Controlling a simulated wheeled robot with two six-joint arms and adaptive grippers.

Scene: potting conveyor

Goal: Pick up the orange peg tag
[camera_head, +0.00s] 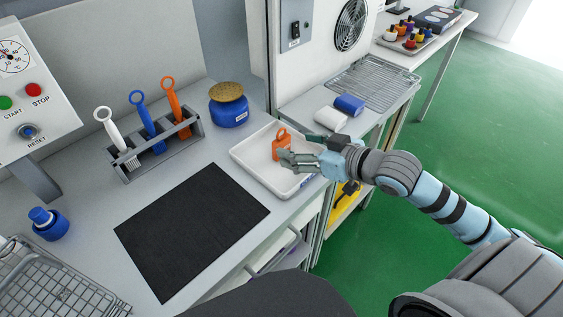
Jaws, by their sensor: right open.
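An orange peg tag (281,148) with a ring-shaped top sits in a white tray (245,155) on the bench. My right gripper (287,158) reaches in from the right over the tray. Its fingers are open, close by the tag and partly in front of its lower part. Whether the fingers touch the tag I cannot tell. My left gripper is not in view.
A grey rack (157,152) holds white, blue and orange handled tools. A blue jar (229,107) with a tan lid stands behind the tray. A black mat (190,230) lies at the front. A wire basket (60,290) and blue bottle (48,224) are left.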

